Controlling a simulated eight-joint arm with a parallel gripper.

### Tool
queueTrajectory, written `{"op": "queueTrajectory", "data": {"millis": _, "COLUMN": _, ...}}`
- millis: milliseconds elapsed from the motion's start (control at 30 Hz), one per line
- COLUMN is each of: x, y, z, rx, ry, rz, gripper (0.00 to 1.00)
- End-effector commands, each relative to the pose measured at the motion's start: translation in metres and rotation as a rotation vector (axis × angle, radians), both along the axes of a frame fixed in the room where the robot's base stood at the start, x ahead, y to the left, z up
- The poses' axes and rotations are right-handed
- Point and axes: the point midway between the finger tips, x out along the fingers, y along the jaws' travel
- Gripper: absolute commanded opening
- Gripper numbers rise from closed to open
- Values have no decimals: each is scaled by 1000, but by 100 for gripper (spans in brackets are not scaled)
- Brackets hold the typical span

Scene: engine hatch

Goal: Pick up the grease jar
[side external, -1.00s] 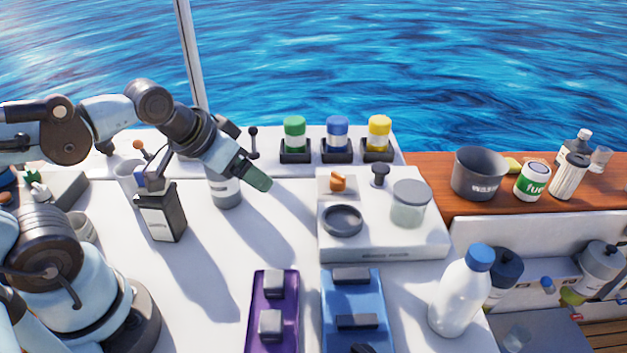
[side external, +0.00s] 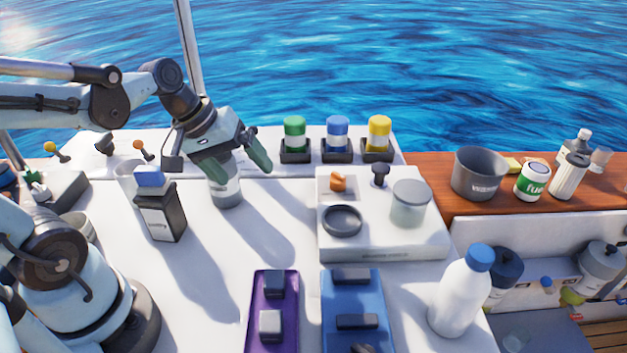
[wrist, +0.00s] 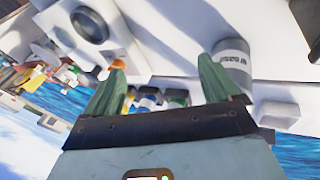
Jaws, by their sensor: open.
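A clear jar with a grey lid (side external: 409,205) stands upright on the right of the white raised tray (side external: 385,250); it looks like the grease jar, though I read no label on it. My gripper (side external: 247,172) is open and empty, left of the tray and well apart from this jar. Its green fingers point down and right, one overlapping a white-and-grey canister (side external: 229,192) in the side view. In the wrist view my gripper (wrist: 162,63) has nothing between its fingers, and the canister (wrist: 233,62) lies beyond the right finger. I cannot make out the jar there.
The tray also holds a dark ring dish (side external: 342,220), an orange piece (side external: 338,182) and a black knob (side external: 380,174). Green, blue and yellow capped containers (side external: 337,138) stand behind. A black bottle (side external: 162,218) is left, a white bottle (side external: 458,295) front right. The middle counter is clear.

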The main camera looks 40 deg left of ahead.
Motion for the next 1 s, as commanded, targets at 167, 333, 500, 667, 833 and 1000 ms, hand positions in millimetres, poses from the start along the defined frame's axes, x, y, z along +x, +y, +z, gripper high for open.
{"op": "queueTrajectory", "data": {"millis": 167, "x": 11, "y": 27, "z": -4, "rx": -347, "ry": 146, "rz": 349, "gripper": 90}}
{"op": "queueTrajectory", "data": {"millis": 333, "x": 18, "y": 56, "z": -4, "rx": -676, "ry": 275, "rz": 627, "gripper": 90}}
{"op": "queueTrajectory", "data": {"millis": 500, "x": 16, "y": 92, "z": -2, "rx": -981, "ry": 393, "rz": 829, "gripper": 90}}
{"op": "queueTrajectory", "data": {"millis": 667, "x": 6, "y": 122, "z": -2, "rx": -1202, "ry": 484, "rz": 940, "gripper": 90}}
{"op": "queueTrajectory", "data": {"millis": 833, "x": -6, "y": 142, "z": -2, "rx": -1353, "ry": 548, "rz": 993, "gripper": 90}}
{"op": "queueTrajectory", "data": {"millis": 1000, "x": -10, "y": 147, "z": -4, "rx": -1404, "ry": 576, "rz": 1007, "gripper": 90}}
